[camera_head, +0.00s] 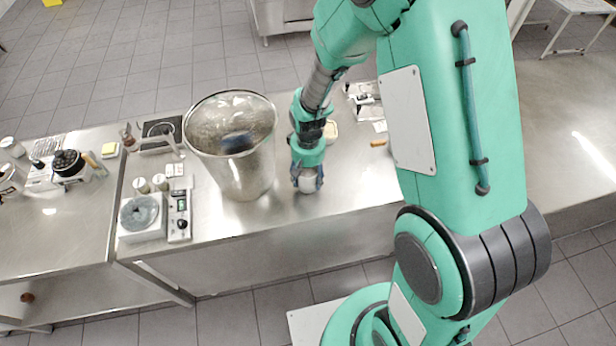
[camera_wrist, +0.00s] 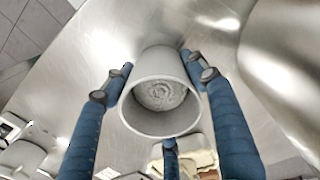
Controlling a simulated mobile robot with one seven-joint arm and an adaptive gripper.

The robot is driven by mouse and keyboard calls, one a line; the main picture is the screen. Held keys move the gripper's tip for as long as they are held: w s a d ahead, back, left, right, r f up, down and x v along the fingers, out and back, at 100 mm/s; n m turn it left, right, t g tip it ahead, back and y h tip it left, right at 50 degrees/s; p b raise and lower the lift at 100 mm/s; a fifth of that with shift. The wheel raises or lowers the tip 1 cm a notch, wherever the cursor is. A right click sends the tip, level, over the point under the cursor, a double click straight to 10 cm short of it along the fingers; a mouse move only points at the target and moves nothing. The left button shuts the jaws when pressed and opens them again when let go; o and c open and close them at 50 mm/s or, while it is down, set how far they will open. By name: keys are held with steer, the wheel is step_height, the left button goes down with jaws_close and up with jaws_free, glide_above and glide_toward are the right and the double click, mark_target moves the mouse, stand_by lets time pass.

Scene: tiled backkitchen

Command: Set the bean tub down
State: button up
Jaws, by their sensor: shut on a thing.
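The bean tub (camera_wrist: 160,121) is a pale round tub, open at the top, with a grey grainy filling inside. In the wrist view it sits between the blue fingers of my gripper (camera_wrist: 160,92), which is shut on it. In the head view the tub (camera_head: 306,184) shows as a small whitish shape between the fingertips of my gripper (camera_head: 307,176), over the front part of the steel table (camera_head: 350,178). I cannot tell whether its base touches the table top. My fingers hide part of its sides.
A large shiny metal bin (camera_head: 243,175) stands close to the left of my gripper. A scale (camera_head: 142,217) and a small meter (camera_head: 180,215) are farther left. A pale container (camera_head: 330,131) and papers lie behind. The table's front edge is close; bare steel lies to the right.

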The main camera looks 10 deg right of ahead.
steer(key=o, duration=1.5)
steer(key=shift+f, duration=0.1)
step_height(320, 180, up, 12)
steer(key=p, duration=0.1)
steer(key=shift+r, duration=0.2)
steer(key=s+d+r+t, duration=0.15)
steer(key=s+r, duration=0.35)
steer(key=r, duration=0.5)
steer(key=s+d+r+t, duration=0.1)
steer(key=s+d+r, duration=0.25)
steer(key=r, duration=0.55)
steer(key=s+d+r+t, duration=0.1)
steer(key=s+r, duration=0.3)
steer(key=s, duration=0.3)
steer(key=s+d+r+m+t, duration=0.1)
steer(key=s+r+t, duration=0.1)
steer(key=s+r, duration=0.3)
steer(key=s, duration=0.2)
steer(key=shift+s+r, duration=0.25)
steer(key=shift+s, duration=0.1)
